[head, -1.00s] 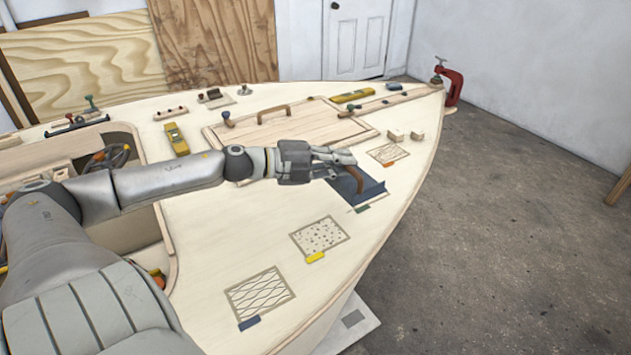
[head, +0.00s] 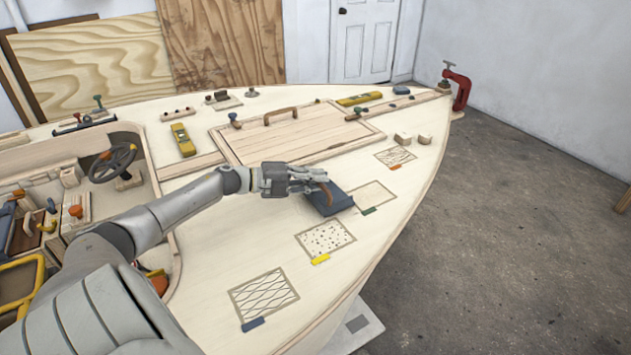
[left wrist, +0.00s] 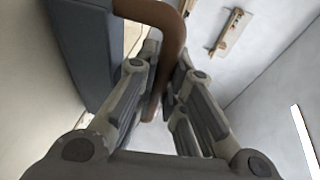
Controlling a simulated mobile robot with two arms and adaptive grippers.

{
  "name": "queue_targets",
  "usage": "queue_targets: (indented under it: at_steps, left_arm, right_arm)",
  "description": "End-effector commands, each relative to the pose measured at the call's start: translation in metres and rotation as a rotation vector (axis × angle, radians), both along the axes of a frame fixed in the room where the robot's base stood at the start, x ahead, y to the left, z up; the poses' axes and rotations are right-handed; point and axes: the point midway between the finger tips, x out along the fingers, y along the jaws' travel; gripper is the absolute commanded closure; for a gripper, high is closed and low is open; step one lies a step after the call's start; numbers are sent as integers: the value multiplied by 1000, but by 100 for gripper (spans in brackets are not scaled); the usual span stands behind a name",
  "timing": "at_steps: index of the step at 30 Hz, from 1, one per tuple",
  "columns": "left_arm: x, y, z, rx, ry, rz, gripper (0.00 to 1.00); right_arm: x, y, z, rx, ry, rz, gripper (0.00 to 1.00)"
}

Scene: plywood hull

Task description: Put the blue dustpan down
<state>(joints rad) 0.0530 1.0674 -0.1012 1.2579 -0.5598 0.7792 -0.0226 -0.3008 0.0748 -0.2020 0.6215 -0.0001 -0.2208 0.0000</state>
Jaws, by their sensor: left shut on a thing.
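The blue dustpan (head: 331,201) has a flat dark blue pan and a curved brown handle. My left gripper (head: 318,181) is shut on its handle (left wrist: 166,62), and the pan (left wrist: 82,52) shows beside the fingers in the left wrist view. In the head view the dustpan is over the pale deck, left of the plain outlined rectangle with the green tab (head: 369,211). I cannot tell whether the pan touches the deck. My right gripper is not in view.
Outlined patches with a yellow tab (head: 320,259) and a blue tab (head: 252,324) lie nearer on the deck. Two small wood blocks (head: 403,139) and a raised hatch (head: 290,135) stand beyond. A red clamp (head: 459,88) grips the bow. Bare deck surrounds the patches.

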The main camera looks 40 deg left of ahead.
Motion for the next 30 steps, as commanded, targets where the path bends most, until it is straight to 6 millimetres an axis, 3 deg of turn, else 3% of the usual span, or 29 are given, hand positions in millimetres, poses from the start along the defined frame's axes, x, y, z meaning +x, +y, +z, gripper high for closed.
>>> queue_targets:
  at_steps: [4, 12, 13, 18, 30]
  left_arm:
    - [1, 0, -5, 2, -3, 1, 100]
    - [0, 0, -8, 1, -2, 1, 100]
    - [0, 0, -8, 1, -2, 1, 88]
    - [0, 0, -7, 1, -2, 1, 68]
    - [-2, 2, -5, 2, 0, 1, 68]
  right_arm:
    - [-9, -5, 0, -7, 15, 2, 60]
    - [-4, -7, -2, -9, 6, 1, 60]
    - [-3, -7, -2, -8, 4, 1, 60]
    - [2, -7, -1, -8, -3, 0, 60]
    - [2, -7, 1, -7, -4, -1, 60]
